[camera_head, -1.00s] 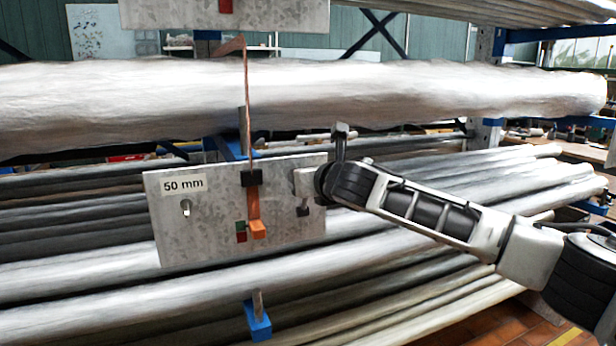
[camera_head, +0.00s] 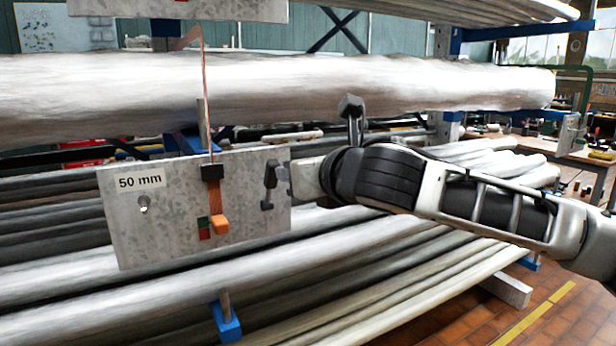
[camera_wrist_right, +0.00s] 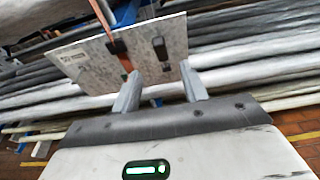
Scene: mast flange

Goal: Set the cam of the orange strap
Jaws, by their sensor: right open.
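The orange strap (camera_head: 206,95) runs down past the front of the large silver bundle to a black cam block (camera_head: 212,172) on a grey plate (camera_head: 150,235) marked "50 mm". An orange lever (camera_head: 219,222) hangs below the block, beside a small green-over-red mark (camera_head: 204,228). The strap also shows in the right wrist view (camera_wrist_right: 103,14), with the lever (camera_wrist_right: 126,63) near the left finger. My right gripper (camera_wrist_right: 160,75) is open and empty, in front of the plate and right of the lever. Its arm comes in from the right in the head view. My left gripper is not in view.
A black fitting (camera_head: 269,185) sits on the plate's right part, close to my right gripper; it also shows in the wrist view (camera_wrist_right: 160,47). The large silver bundle (camera_head: 330,88) lies above the plate. More long bundles (camera_head: 330,265) lie behind and below.

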